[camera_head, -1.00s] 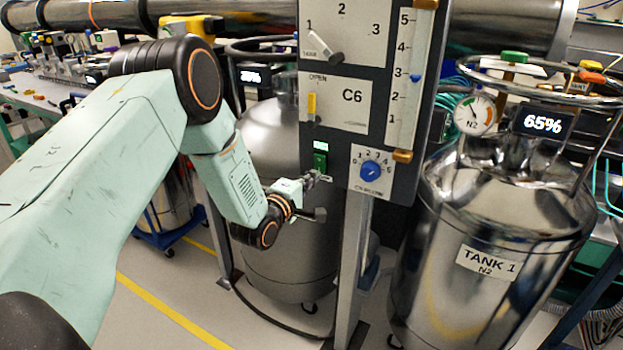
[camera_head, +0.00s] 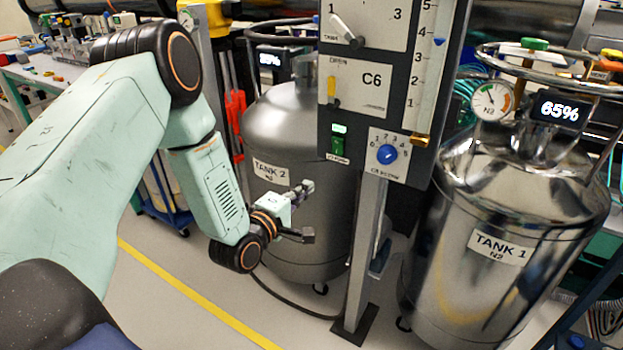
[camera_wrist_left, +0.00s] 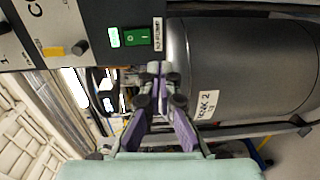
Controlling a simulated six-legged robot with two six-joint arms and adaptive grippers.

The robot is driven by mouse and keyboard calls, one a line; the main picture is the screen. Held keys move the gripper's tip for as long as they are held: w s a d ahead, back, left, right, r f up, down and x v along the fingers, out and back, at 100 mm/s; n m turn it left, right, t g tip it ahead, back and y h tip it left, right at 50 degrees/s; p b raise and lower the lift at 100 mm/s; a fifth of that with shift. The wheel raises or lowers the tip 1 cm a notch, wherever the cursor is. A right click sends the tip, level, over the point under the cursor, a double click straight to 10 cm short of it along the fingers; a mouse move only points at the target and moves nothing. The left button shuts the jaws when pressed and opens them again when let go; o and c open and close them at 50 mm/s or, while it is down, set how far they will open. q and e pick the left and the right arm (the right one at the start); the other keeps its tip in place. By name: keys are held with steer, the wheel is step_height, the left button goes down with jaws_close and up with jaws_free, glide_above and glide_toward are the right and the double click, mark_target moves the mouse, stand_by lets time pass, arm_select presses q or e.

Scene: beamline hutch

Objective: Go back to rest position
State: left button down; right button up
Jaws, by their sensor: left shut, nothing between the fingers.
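My left arm comes in from the left in the head view. Its gripper (camera_head: 306,188) is shut and empty, in front of the grey tank labelled TANK 2 (camera_head: 290,130). It is below and left of the control panel (camera_head: 350,120), apart from it. In the left wrist view the closed fingers (camera_wrist_left: 153,70) point toward the gap beside the panel's green switch (camera_wrist_left: 138,39), with TANK 2 to the right. My right gripper is not in view.
The C6 panel stands on a post with a blue knob (camera_head: 387,154) and a lever (camera_head: 345,32). The shiny TANK 1 (camera_head: 500,230) is at right with a gauge and a 65% display. A yellow floor line (camera_head: 190,290) crosses open floor at lower left.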

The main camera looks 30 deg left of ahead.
arm_select(q)
steer(key=shift+s, duration=0.45)
steer(key=s+d+f+m+g, duration=0.3)
steer(key=s+f+m+g, duration=0.25)
steer(key=s+f, duration=0.2)
steer(key=s+d+f+m+g, duration=0.3)
steer(key=s+f+m+g, duration=0.1)
steer(key=s+f+m, duration=0.3)
steer(key=s+d+f+m+g, duration=0.1)
steer(key=s+f+m+g, duration=0.1)
steer(key=s, duration=0.9)
steer(key=s+d+f+m+g, duration=0.2)
steer(key=s+f+g, duration=0.2)
steer(key=s, duration=0.8)
steer(key=shift+s+d+m+g+y, duration=0.15)
steer(key=shift+d+m+g+y, duration=0.15)
steer(key=shift+g, duration=0.65)
